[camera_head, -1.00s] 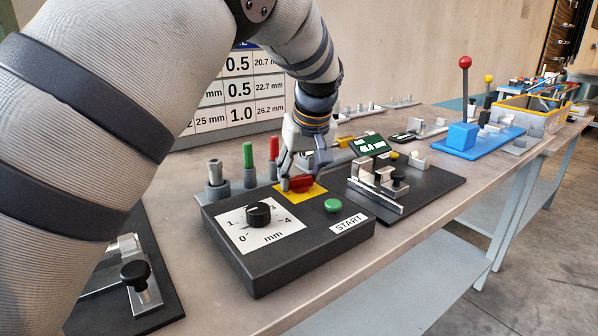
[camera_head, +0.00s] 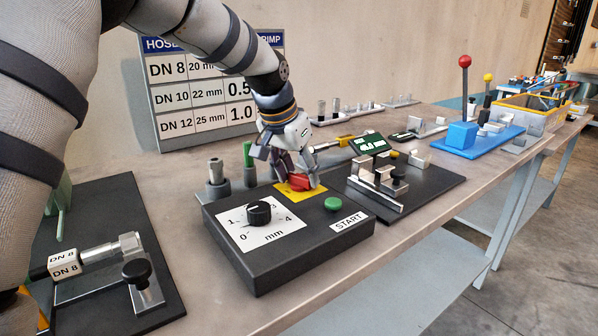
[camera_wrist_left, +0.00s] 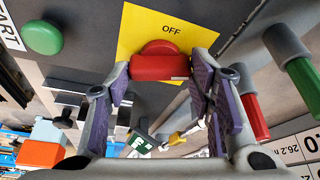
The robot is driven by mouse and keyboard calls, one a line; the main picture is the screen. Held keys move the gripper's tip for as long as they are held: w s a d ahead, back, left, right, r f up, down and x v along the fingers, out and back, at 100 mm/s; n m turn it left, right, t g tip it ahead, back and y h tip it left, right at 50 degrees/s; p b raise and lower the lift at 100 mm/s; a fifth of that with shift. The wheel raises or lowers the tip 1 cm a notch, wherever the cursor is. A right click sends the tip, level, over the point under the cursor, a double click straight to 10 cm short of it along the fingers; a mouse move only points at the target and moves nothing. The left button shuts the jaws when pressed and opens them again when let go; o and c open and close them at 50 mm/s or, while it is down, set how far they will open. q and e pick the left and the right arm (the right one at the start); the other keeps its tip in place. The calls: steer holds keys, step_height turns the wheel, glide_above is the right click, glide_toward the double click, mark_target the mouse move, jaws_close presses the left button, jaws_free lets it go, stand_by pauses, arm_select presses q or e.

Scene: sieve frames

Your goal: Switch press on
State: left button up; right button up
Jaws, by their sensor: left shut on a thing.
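The press switch is a red rotary handle (camera_head: 297,184) on a yellow plate (camera_head: 290,195) at the back of the dark control box (camera_head: 285,262). In the left wrist view the red handle (camera_wrist_left: 160,68) lies across between my fingertips, below the word OFF on the yellow plate (camera_wrist_left: 148,28). My left gripper (camera_head: 291,178) is shut on the handle and leans in from the upper left. Its fingers hide part of the handle and plate in the head view. My right gripper is not in view.
A black dial (camera_head: 258,213) and a green START button (camera_head: 333,204) sit on the box. Grey holders with a green pin (camera_head: 248,155) stand behind it. A dark plate with metal clamps (camera_head: 380,185) is to the right; a hose fixture (camera_head: 95,260) is at left.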

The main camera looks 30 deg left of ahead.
arm_select(q)
steer(key=shift+a+m+h, duration=0.1)
steer(key=shift+m+h, duration=0.7)
steer(key=shift+m, duration=1.1)
steer(key=shift+g, duration=0.3)
steer(key=o, duration=1.2)
steer(key=shift+c, duration=0.2)
steer(key=shift+r, duration=0.1)
steer(key=v, duration=1.2)
